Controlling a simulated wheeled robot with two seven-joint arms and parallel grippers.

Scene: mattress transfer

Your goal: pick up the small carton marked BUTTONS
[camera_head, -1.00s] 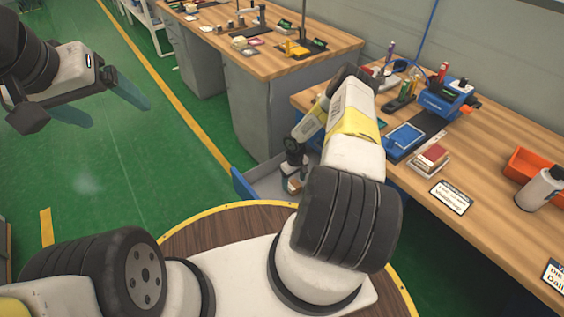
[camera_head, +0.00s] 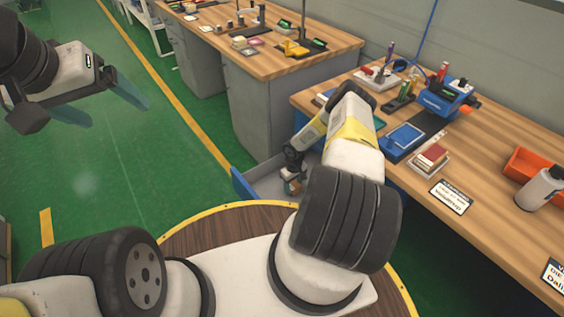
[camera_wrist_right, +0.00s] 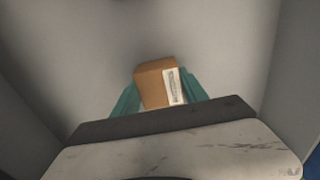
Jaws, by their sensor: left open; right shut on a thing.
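A small brown carton (camera_wrist_right: 153,84) with a white printed label sits between the teal fingers of my right gripper (camera_wrist_right: 155,95) in the right wrist view. The label's print is too small to read. The gripper is shut on the carton, inside a grey open drawer (camera_wrist_right: 215,50). I cannot tell whether the carton touches the drawer floor. My left gripper (camera_head: 108,105) is open and empty above the green floor at the left.
The drawer (camera_head: 265,185) has a blue front (camera_head: 242,186) and is pulled out below the right workbench (camera_head: 470,165). That bench holds a blue device (camera_head: 447,98), a blue tray (camera_head: 405,137), red blocks (camera_head: 432,155), an orange bin (camera_head: 530,165) and a bottle (camera_head: 541,190). Drawer walls stand close around the gripper.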

